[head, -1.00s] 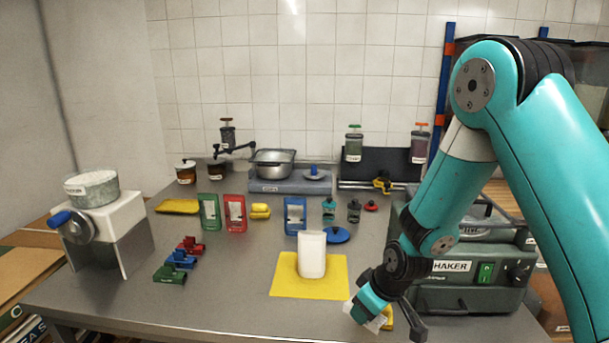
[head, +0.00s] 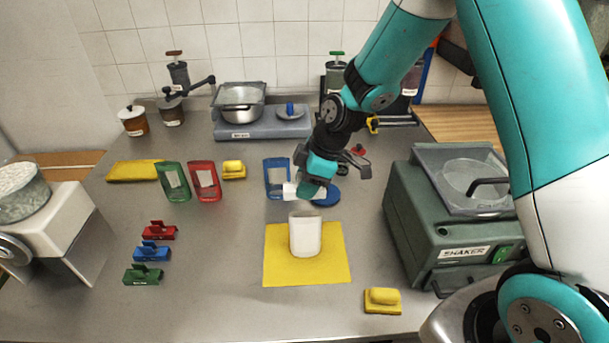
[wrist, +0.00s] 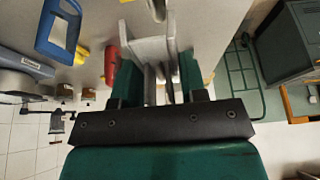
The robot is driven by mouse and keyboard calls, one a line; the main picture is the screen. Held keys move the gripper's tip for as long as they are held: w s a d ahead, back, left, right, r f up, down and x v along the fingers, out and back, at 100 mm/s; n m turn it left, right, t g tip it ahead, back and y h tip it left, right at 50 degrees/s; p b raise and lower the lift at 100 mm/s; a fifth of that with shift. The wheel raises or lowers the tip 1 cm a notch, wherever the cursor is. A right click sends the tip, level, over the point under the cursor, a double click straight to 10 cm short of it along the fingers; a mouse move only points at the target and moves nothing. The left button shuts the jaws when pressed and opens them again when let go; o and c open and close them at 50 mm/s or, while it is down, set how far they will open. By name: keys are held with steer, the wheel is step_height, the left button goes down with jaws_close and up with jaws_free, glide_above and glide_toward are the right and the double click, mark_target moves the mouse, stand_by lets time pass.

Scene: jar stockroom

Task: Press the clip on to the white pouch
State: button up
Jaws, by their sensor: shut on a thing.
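The white pouch (head: 305,238) stands upright on a yellow mat (head: 334,268) in the middle of the table in the head view. My gripper (head: 303,190) is above the pouch's top and apart from it in the picture. It is shut on a whitish clip (head: 290,190), which sticks out to the left of the fingers. In the wrist view the clip (wrist: 150,48) is pale grey, with long jaws between my green fingers (wrist: 158,85). Part of the clip is hidden by the fingers. I cannot make out the pouch in the wrist view.
Red (head: 160,231), blue (head: 152,252) and green (head: 143,275) clips lie at the left. Green, red and blue (head: 277,178) upright pouches stand behind. A shaker (head: 450,225) blocks the right. A yellow block (head: 382,300) lies near the front.

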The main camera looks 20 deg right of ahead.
mark_target(303, 214)
steer(key=shift+f+b, duration=2.1)
steer(key=shift+f, duration=0.9)
steer(key=shift+s+d, duration=0.1)
steer(key=shift+f+b, duration=1)
stand_by(0.3)
steer(key=o, duration=1.4)
steer(key=shift+o, duration=0.2)
steer(key=shift+r, duration=0.15)
